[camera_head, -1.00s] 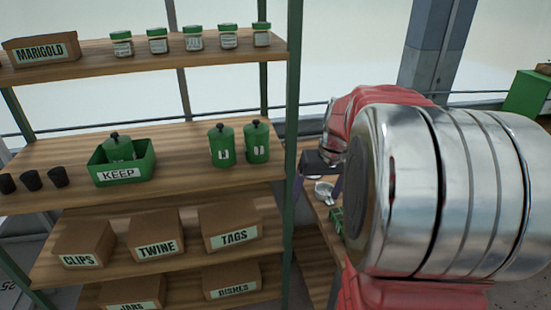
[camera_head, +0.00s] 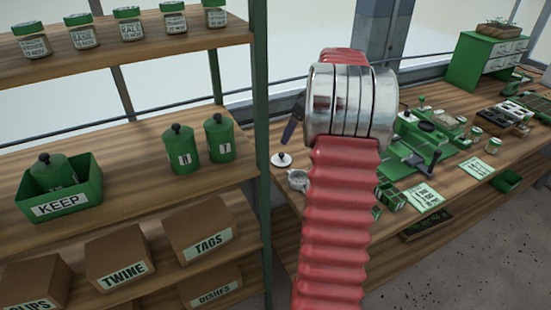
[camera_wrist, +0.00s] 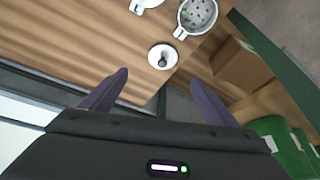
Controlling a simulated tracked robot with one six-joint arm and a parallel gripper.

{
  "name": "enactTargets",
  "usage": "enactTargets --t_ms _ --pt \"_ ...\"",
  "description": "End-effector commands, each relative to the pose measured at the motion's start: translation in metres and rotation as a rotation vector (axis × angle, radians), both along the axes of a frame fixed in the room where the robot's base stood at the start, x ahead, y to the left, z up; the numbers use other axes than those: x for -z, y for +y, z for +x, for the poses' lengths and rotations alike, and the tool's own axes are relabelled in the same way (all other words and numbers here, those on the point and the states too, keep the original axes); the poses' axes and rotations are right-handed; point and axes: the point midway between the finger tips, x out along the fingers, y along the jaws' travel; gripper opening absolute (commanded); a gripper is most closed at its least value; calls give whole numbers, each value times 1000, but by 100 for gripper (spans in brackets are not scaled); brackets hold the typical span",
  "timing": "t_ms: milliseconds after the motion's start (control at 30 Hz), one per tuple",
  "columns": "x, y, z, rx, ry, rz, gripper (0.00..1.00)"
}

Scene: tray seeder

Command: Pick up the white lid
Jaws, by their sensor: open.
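The white lid (camera_head: 281,160) is a small round disc with a dark knob. It lies on the wooden bench, near its left end, beside the shelf post. In the wrist view the lid (camera_wrist: 155,58) lies flat, just beyond and between my fingertips. My gripper (camera_wrist: 158,78) is open and empty, its two dark fingers spread apart, with the lid clear of them. In the head view one finger of my gripper (camera_head: 291,130) shows above the lid; the rest is hidden behind my red and silver arm.
A strainer (camera_wrist: 198,14) lies close to the lid, with part of another pale object (camera_wrist: 146,3) beside it. The shelf (camera_head: 135,205) with green canisters (camera_head: 183,152) and labelled boxes stands left. A green seeder machine (camera_head: 425,140) is on the bench right of my arm.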

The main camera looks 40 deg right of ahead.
Motion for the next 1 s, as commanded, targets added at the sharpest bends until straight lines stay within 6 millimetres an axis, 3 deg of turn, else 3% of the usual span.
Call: enactTargets --t_ms 367,800,1000 --pt "7 7 10 -14 1 2 82" --pt "66 11 35 -15 2 3 82" --pt "80 11 40 -15 1 0 82"
